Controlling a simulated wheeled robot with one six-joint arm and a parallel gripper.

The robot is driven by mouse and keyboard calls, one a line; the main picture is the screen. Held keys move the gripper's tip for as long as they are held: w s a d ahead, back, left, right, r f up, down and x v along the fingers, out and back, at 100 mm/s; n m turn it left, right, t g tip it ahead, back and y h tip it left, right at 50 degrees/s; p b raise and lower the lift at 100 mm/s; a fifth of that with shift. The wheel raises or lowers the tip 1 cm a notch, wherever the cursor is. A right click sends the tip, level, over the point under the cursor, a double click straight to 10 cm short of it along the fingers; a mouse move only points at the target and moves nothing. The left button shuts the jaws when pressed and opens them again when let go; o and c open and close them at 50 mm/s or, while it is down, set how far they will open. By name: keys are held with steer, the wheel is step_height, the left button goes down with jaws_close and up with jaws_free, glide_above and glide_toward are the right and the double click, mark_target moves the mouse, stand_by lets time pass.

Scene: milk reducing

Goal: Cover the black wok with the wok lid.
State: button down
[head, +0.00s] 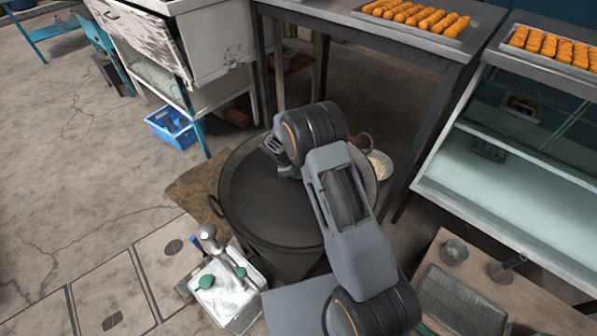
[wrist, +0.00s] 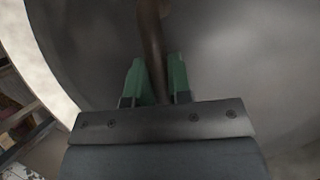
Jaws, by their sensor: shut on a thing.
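The black wok (head: 226,213) is the large round dark pan in the middle of the head view, with a loop handle at its left and another at its upper right. A broad grey round surface, which looks like the wok lid (head: 262,207), fills the area inside the wok's rim. I cannot tell if it rests on the wok or is held just above it. My gripper (head: 277,147) is over this surface. In the wrist view its green fingertips (wrist: 157,78) are shut on a brown bar-like handle (wrist: 151,35), with the grey lid surface (wrist: 235,60) behind. My arm hides the right side.
A bowl with pale contents (head: 380,164) stands right of the wok. A white container with green-topped items (head: 222,292) is at front left. A wooden table with a dark tray (head: 461,300) is at lower right. Tables stand behind; the floor at left is open.

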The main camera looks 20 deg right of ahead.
steer(key=shift+f, duration=0.15)
steer(key=c, duration=1.2)
jaws_free()
steer(key=shift+c, duration=0.2)
steer(key=shift+o, duration=1.4)
steer(key=v, duration=1.3)
steer(key=shift+a+r, duration=0.2)
steer(key=shift+r, duration=0.15)
